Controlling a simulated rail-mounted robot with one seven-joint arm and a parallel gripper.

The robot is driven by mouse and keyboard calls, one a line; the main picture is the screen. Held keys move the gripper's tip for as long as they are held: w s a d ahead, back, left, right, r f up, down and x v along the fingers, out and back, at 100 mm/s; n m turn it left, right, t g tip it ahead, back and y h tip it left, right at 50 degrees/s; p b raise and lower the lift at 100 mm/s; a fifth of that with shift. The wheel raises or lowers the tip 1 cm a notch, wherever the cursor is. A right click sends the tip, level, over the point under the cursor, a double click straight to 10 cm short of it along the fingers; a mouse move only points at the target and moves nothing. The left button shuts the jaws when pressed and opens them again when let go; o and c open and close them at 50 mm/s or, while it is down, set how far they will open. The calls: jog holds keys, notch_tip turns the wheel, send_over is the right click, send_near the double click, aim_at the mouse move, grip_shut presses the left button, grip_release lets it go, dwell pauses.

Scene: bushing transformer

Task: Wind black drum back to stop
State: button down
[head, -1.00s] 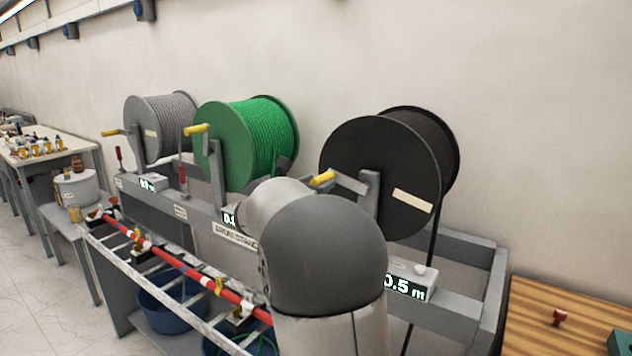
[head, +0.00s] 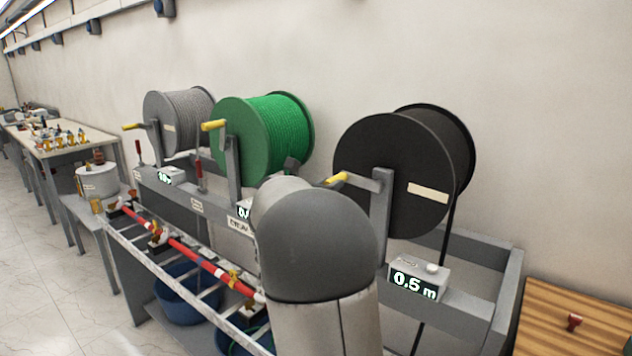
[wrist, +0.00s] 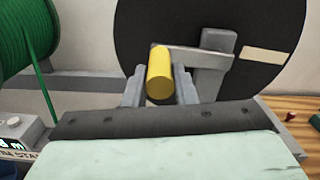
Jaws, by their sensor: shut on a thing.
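The black drum (head: 390,165) stands on the rack at the right, with a pale label on its face and black cable hanging down from it. Its crank has a yellow handle (wrist: 160,75), which also shows in the head view (head: 337,179). My gripper (wrist: 160,88) is shut on the yellow handle, one finger on each side of it in the wrist view. In the head view my own arm hides the gripper. The counter (head: 415,284) below the black drum reads 0.5 m.
A green drum (head: 262,138) and a grey drum (head: 180,120) with their own yellow-handled cranks stand to the left. A red pole (head: 185,253) lies along the front of the rack. A wooden table (head: 575,318) stands at the right.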

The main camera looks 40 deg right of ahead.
jog(key=shift+f+n, duration=0.7)
jog(key=shift+n, duration=0.1)
jog(key=shift+s+f+n+p, duration=0.15)
jog(key=shift+f+n+p, duration=0.25)
jog(key=shift+f+n, duration=0.35)
jog(key=shift+s+f+n+p, duration=0.15)
jog(key=shift+f+n+p, duration=0.2)
jog(key=shift+f+n, duration=0.35)
jog(key=shift+n, duration=0.25)
jog(key=c, duration=1.2)
grip_release()
jog(key=shift+r, duration=0.2)
jog(key=b+v, duration=0.3)
jog(key=v, duration=1.4)
jog(key=shift+a, duration=0.15)
